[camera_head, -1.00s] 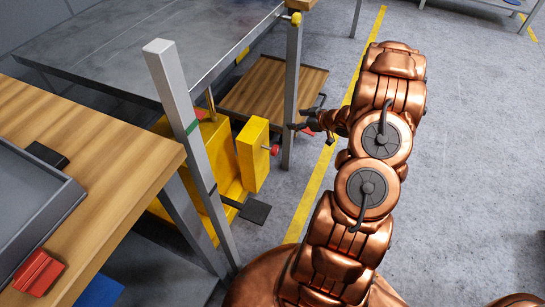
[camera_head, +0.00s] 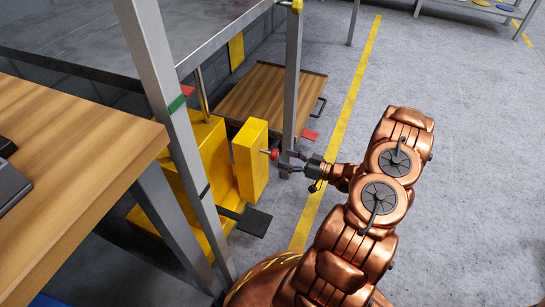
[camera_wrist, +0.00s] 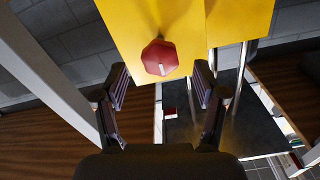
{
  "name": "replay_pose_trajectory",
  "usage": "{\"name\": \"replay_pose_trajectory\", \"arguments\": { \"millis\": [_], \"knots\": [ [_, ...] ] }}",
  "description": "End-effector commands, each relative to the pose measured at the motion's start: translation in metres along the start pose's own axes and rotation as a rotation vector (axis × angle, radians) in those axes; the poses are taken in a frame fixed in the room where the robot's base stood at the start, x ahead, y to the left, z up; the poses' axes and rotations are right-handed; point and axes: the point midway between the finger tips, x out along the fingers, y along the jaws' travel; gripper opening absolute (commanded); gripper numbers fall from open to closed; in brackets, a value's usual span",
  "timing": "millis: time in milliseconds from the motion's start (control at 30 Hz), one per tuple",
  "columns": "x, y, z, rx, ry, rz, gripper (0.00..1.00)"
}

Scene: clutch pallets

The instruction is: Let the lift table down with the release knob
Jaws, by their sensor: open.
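The release knob (camera_head: 274,154) is small and red. It sticks out of the right side of a yellow box (camera_head: 250,160) on the yellow lift-table unit. My gripper (camera_head: 287,160) is open just to the right of the knob in the head view. In the wrist view the red knob (camera_wrist: 160,57), with a pale line on its face, lies ahead of my open gripper (camera_wrist: 160,82), roughly midway between the two fingers. The fingers do not close on it; whether they touch it I cannot tell. The grey lift table top (camera_head: 130,45) stands raised above the yellow unit.
A grey upright post (camera_head: 160,90) stands left of the yellow box and another post (camera_head: 292,80) behind my gripper. A black pedal (camera_head: 254,221) sits low in front. A wooden-topped cart (camera_head: 265,98) stands behind. Wooden bench (camera_head: 75,170) at left. Floor at right is clear.

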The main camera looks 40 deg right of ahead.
Motion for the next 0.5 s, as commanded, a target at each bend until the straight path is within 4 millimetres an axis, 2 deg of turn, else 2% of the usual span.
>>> {"name": "replay_pose_trajectory", "arguments": {
  "millis": [233,500],
  "knots": [
    [0.032,-0.001,0.002,0.0,-0.003,-0.004,0.71],
    [0.052,-0.001,0.002,0.001,-0.003,-0.004,0.71]
  ]
}}
